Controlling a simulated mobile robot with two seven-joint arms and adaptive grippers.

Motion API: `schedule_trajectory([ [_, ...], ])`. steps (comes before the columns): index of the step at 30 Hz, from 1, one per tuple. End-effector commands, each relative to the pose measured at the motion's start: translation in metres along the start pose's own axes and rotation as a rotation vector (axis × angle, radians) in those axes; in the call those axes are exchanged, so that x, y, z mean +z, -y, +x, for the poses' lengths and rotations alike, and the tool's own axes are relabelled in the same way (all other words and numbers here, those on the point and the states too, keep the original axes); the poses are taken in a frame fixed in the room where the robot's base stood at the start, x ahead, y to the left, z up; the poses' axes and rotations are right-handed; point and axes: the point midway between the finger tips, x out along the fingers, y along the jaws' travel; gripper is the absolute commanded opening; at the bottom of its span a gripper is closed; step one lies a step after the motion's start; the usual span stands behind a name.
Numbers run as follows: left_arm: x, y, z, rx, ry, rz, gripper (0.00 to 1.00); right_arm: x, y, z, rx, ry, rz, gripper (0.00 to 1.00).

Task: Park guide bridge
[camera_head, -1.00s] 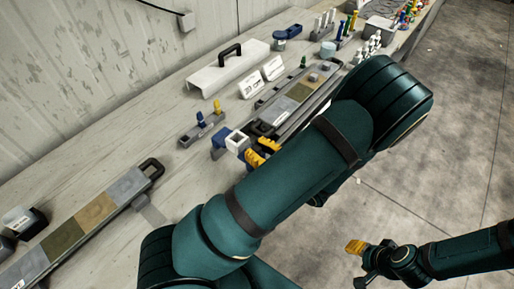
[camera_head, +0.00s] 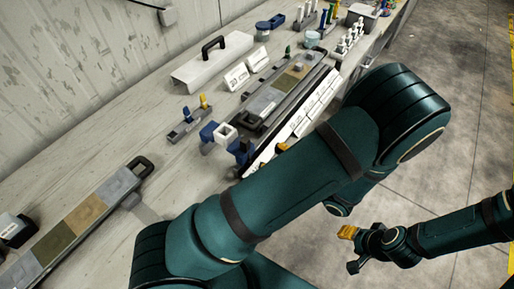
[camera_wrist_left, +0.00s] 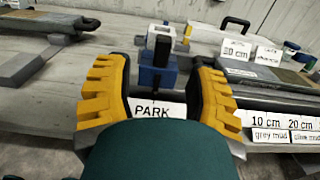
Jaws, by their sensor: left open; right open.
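A small blue block with a white square-topped piece (camera_head: 225,133) stands at the near left end of the core tray on the bench; I take it for the guide bridge, though this is not certain. My left gripper (camera_wrist_left: 156,88) has yellow padded fingers. A white label reading PARK (camera_wrist_left: 154,110) lies below. In the head view my arm largely hides this gripper. My right gripper (camera_head: 349,233) is open and empty over the floor.
A core tray with coloured sections (camera_head: 270,98) has a white labelled strip (camera_head: 312,105) along its front. Another tray (camera_head: 85,208) lies at left. A white cover (camera_head: 212,62), a peg stand (camera_head: 188,120) and label cards (camera_head: 237,75) stand nearby.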

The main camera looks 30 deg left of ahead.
Motion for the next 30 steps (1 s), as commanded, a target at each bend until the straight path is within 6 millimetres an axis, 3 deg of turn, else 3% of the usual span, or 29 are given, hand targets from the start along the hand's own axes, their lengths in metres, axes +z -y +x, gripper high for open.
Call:
schedule_trajectory([
  [3,0.000,0.000,-0.015,-0.001,0.000,0.000,0.55,0.000,0.000,0.000,0.000,0.000,0.000,0.47],
  [8,0.000,0.000,-0.023,0.000,0.001,0.001,0.55,0.000,0.000,0.000,0.000,0.000,0.000,0.47],
  [30,0.000,0.000,-0.024,0.000,0.001,0.001,0.55,0.000,0.000,0.000,0.000,0.000,0.000,0.47],
])
